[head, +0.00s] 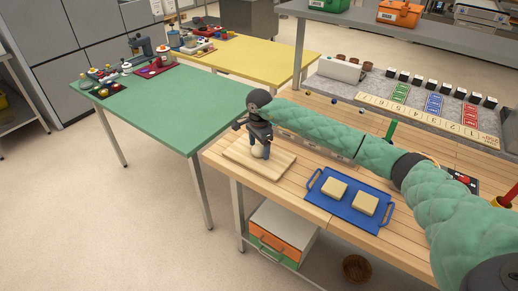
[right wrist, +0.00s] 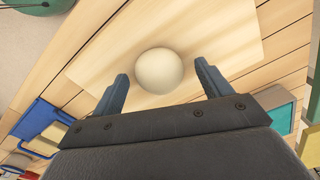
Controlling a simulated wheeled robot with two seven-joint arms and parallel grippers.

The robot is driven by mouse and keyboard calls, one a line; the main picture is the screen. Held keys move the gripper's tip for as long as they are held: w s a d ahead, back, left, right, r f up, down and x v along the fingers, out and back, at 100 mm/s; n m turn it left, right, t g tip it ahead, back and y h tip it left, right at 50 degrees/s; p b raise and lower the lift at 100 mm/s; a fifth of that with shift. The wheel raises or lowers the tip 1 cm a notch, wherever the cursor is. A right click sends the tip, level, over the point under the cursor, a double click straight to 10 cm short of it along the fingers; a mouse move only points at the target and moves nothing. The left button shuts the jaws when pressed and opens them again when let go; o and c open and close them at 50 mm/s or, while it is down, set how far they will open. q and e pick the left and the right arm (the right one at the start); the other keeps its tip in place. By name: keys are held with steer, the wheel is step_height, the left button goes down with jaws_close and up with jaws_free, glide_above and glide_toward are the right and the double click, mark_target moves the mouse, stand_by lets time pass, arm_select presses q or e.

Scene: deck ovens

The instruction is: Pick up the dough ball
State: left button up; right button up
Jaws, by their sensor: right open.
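The pale, round dough ball (right wrist: 159,71) rests on a light wooden board (right wrist: 225,40) in the right wrist view. In the head view the dough ball (head: 257,151) is partly hidden by my right gripper, and the board (head: 280,166) lies at the left end of the wooden counter. My right gripper (head: 260,153) points down over the board. In the right wrist view its two dark fingers (right wrist: 161,76) are open, one on each side of the ball, with visible gaps. My left gripper is not in view.
A blue tray (head: 345,213) with two pale square blocks sits right of the board. A stone slab (head: 350,92) with numbered strips and small items lies behind my right arm. A green table (head: 165,110) stands to the left across a gap.

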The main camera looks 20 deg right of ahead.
steer(key=c, duration=1.1)
